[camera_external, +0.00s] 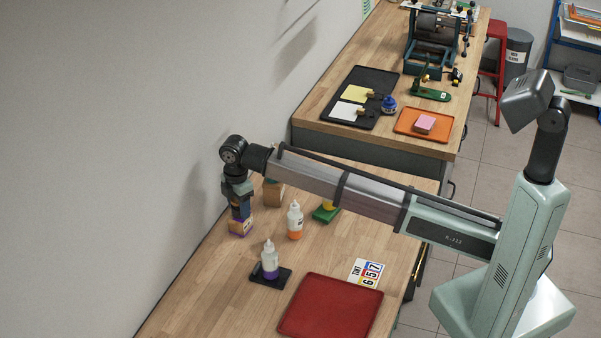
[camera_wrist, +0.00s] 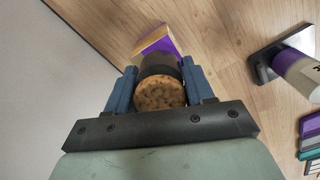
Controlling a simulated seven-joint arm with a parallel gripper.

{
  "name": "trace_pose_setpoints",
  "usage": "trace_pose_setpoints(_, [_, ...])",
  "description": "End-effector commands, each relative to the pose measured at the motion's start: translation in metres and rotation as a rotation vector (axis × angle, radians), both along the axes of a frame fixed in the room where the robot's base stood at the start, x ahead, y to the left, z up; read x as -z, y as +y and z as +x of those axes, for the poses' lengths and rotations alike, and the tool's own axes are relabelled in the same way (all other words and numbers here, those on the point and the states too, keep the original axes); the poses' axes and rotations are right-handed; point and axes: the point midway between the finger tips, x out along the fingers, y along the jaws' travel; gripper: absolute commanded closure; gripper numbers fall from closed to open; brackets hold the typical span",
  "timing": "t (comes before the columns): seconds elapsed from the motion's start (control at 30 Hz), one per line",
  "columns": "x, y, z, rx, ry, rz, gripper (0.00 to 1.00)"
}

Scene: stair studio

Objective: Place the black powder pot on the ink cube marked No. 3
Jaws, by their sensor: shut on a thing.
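My gripper (camera_wrist: 160,88) is shut on a dark pot with a speckled cork top (camera_wrist: 160,94), which looks like the black powder pot. In the external view my gripper (camera_external: 239,197) points down near the wall. The pot is directly above a wooden cube with purple faces (camera_external: 240,226). The cube also shows beyond the pot in the wrist view (camera_wrist: 153,42). I cannot tell whether the pot touches the cube. No number is readable on the cube. A second brown cube (camera_external: 273,194) stands behind it, partly hidden by my arm.
An orange-filled bottle (camera_external: 295,221) stands right of the purple cube. A purple-filled bottle (camera_external: 269,262) stands on a small black tray (camera_external: 284,275). A green-and-yellow object (camera_external: 326,212), a TINT card (camera_external: 367,272) and a red tray (camera_external: 330,308) lie further right. The wall is close on the left.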

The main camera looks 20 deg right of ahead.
Motion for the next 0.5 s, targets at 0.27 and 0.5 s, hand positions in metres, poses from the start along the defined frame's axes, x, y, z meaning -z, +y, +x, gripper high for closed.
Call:
trace_pose_setpoints(0.27, [0.0025, 0.0000, 0.0000, 0.000, 0.000, 0.000, 0.39])
trace_pose_setpoints(0.5, [0.0024, 0.0000, 0.0001, 0.000, 0.000, 0.000, 0.22])
